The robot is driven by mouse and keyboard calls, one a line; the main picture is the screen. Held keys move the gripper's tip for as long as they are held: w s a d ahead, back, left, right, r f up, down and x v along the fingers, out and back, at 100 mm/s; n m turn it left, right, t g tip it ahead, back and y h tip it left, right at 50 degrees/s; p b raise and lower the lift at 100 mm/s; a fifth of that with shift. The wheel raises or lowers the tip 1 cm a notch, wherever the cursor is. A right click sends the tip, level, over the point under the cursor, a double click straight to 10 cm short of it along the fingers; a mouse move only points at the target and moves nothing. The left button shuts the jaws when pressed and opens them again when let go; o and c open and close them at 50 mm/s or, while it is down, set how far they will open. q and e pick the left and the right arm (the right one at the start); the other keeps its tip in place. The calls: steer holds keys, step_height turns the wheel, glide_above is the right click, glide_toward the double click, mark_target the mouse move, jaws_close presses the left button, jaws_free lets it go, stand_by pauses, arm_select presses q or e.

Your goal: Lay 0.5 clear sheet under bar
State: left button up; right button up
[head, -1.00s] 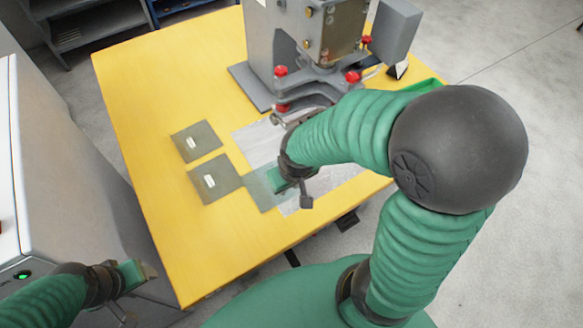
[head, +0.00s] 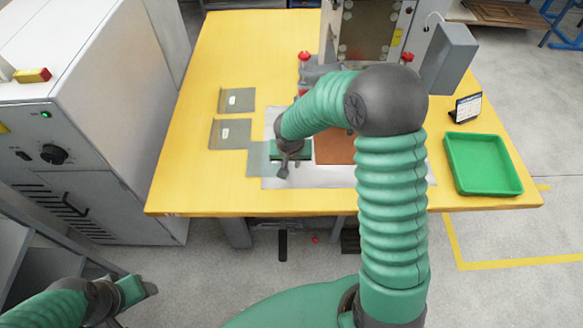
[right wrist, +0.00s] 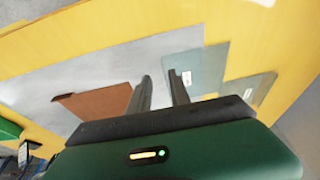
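A clear greenish sheet (head: 259,161) lies at the left edge of the silver plate (head: 310,182); the right wrist view shows it with a small white label (right wrist: 199,66). My right gripper (head: 284,172) is low at that sheet's right side, covering part of it in the head view. Its two fingers (right wrist: 162,84) are apart in the right wrist view, with nothing seen between them. The grey press (head: 376,25) stands behind; my right arm hides its lower part, and I cannot make out the bar. My left gripper (head: 146,287) is at the lower left, away from the table.
Two darker labelled sheets lie on the yellow table (head: 190,185), one farther (head: 236,99) and one nearer (head: 229,133). A brown plate (head: 335,149) lies on the silver plate. A green tray (head: 483,163) is at the right. A grey cabinet (head: 100,110) stands left.

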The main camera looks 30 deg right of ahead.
mark_target(289, 167)
steer(key=f+b, duration=0.1)
steer(key=w+f+b, duration=0.1)
steer(key=shift+a+f, duration=0.15)
steer(key=shift+f, duration=0.25)
steer(key=shift+f+b, duration=0.3)
steer(key=shift+f, duration=0.05)
steer(key=b+x, duration=0.1)
steer(key=x, duration=0.1)
steer(key=b+x, duration=0.1)
steer(key=x, duration=0.1)
steer(key=shift+w+d+b, duration=0.1)
steer(key=shift+d+b, duration=0.3)
steer(key=shift+a, duration=0.2)
jaws_close()
steer(key=shift+r, duration=0.25)
steer(key=shift+d+r+p, duration=0.1)
steer(key=shift+r+p, duration=0.3)
steer(key=shift+p, duration=0.2)
